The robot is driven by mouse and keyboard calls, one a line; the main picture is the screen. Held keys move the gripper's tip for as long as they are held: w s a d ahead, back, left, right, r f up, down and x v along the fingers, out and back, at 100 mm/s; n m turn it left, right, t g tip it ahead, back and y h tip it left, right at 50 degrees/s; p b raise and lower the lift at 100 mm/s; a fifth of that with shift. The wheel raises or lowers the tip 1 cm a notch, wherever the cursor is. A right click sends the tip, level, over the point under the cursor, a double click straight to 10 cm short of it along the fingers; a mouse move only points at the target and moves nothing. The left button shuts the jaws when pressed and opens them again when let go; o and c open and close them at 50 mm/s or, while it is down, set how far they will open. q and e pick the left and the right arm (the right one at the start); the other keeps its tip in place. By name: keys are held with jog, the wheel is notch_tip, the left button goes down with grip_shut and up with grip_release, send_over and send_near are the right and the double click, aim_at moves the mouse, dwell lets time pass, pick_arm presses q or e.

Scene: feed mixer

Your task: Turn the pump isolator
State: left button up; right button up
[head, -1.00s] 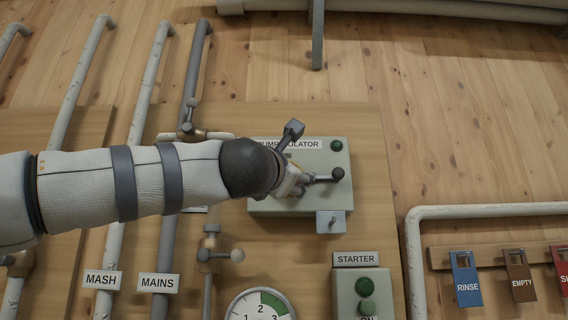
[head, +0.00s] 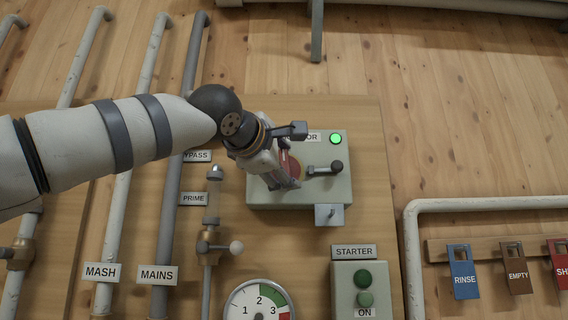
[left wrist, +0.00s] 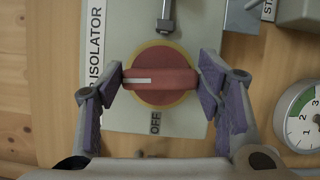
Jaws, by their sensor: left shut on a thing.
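The pump isolator is a pale green box (head: 320,190) on the wooden board. Its red rotary handle (left wrist: 160,78) sits on a yellow ring (left wrist: 158,102) in the left wrist view. The white line on the handle points left there, toward the ISOLATOR label (left wrist: 95,45); the OFF mark (left wrist: 155,122) lies below the handle. My left gripper (left wrist: 161,80) is shut on the red handle, one finger at each end. In the head view my left gripper (head: 284,176) covers most of the handle. The lamp (head: 336,139) on the box glows green. My right gripper is out of view.
The starter box (head: 349,298) and gauge (head: 259,304) are below. Pipes (head: 180,130) run at left; coloured tags (head: 463,272) hang at right.

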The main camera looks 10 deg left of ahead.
pick_arm(q)
jog(key=shift+m, duration=0.4)
dwell(0.3)
jog(key=o, duration=1.2)
jog(key=shift+c, duration=0.2)
jog(key=s+a, duration=0.2)
jog(key=s, duration=0.9)
jog(key=shift+s+a, duration=0.15)
jog(key=shift+s, duration=0.25)
